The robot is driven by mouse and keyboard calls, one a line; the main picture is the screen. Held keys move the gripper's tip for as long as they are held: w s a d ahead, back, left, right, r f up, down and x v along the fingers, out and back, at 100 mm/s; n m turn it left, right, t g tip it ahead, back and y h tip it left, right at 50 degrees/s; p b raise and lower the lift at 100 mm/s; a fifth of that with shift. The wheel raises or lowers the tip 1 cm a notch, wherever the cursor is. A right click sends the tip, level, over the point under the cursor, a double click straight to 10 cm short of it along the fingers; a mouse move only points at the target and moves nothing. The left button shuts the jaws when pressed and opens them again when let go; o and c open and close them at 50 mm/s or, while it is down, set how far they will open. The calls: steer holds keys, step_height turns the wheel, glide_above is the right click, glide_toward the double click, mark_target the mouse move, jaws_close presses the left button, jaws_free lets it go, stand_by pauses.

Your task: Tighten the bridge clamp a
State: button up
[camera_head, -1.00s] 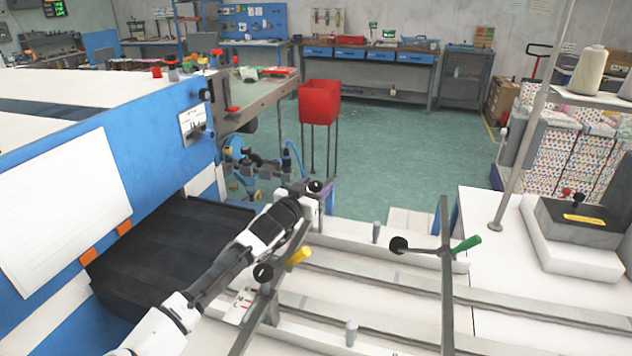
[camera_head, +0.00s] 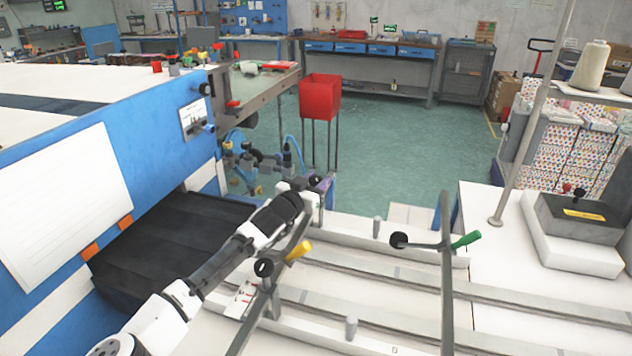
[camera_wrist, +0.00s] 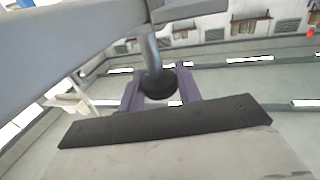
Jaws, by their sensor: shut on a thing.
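A bridge clamp with a grey bar, a yellow handle (camera_head: 298,251) and a black knob (camera_head: 264,267) spans the rails on the left. A second bridge clamp with a green handle (camera_head: 466,240) and a black knob (camera_head: 399,240) stands to its right. No letter on either clamp can be read. My gripper (camera_head: 318,188) is at the far end of the yellow-handled clamp. In the wrist view, its purple fingers (camera_wrist: 158,90) stand on both sides of a round black knob (camera_wrist: 156,84) on a grey stem and are shut on it. The contact is partly hidden.
Long grey rails (camera_head: 380,278) with short upright pegs (camera_head: 351,328) run across the white table. The blue machine (camera_head: 140,150) with its dark feed bed (camera_head: 150,240) is at left. A grey box (camera_head: 580,220) lies at right.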

steer(key=shift+r+m+g+h, duration=0.1)
steer(key=shift+m+g+h, duration=0.5)
steer(key=shift+m+h, duration=0.25)
steer(key=shift+m+g+h, duration=1.75)
steer(key=shift+g+h, duration=0.3)
steer(key=shift+g, duration=0.45)
steer(key=shift+m+h, duration=0.4)
steer(key=o, duration=0.9)
steer(key=b+v, duration=0.5)
steer(key=v, duration=0.9)
steer(key=shift+w+r, duration=0.1)
steer(key=shift+w, duration=0.05)
